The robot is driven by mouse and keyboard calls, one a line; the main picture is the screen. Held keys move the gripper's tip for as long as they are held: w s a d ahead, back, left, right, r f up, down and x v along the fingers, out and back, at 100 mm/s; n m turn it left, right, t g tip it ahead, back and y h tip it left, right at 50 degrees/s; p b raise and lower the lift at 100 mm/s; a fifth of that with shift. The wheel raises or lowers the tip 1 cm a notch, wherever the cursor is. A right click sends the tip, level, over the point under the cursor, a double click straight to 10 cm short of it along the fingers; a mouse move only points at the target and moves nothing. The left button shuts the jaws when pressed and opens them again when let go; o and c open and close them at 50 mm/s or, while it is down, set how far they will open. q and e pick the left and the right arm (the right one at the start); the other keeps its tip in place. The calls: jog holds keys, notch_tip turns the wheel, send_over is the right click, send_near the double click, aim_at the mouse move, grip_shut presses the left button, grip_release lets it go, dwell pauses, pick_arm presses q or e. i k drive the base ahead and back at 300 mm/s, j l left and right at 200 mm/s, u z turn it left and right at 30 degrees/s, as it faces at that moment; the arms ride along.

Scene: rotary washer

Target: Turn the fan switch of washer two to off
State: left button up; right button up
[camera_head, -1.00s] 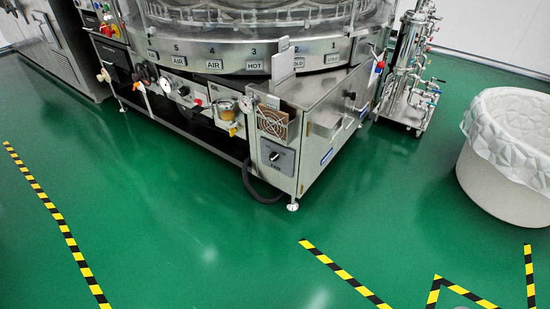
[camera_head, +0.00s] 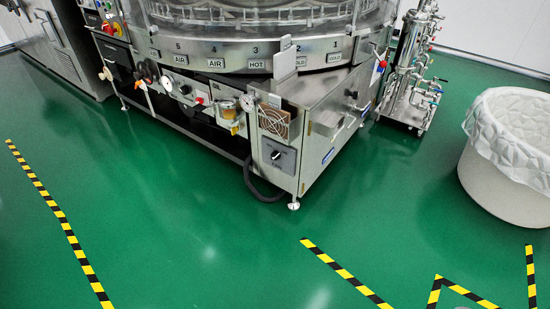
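The rotary washer (camera_head: 325,127) stands at the top centre, a large steel machine with numbered stations on its round rim. On its front corner panel, below a square fan grille (camera_head: 273,122), is a grey switch plate with a dark rotary knob (camera_head: 276,155). This looks like the fan switch; its labels are too small to read, so I cannot tell its setting. No "two" marking for the whole washer is legible. Neither of my grippers is in view.
A white lined bin (camera_head: 508,165) stands at the right. A steel pipe unit (camera_head: 412,75) is behind it. Yellow-black tape (camera_head: 345,273) marks the green floor (camera_head: 190,230), which is clear in front of the washer. A dark hose (camera_head: 262,190) hangs at the washer's corner.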

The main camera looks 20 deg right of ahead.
aim_at(275, 156)
jog(key=i+j+z, duration=0.4)
jog(key=i+j, duration=0.25)
jog(key=i+j+z, duration=0.15)
jog(key=i+j, duration=0.15)
jog(key=i+j+z, duration=0.2)
jog(key=j, duration=0.3)
jog(key=i+j+z, duration=0.2)
jog(key=j, duration=0.3)
jog(key=i+l, duration=0.05)
jog(key=i, duration=0.05)
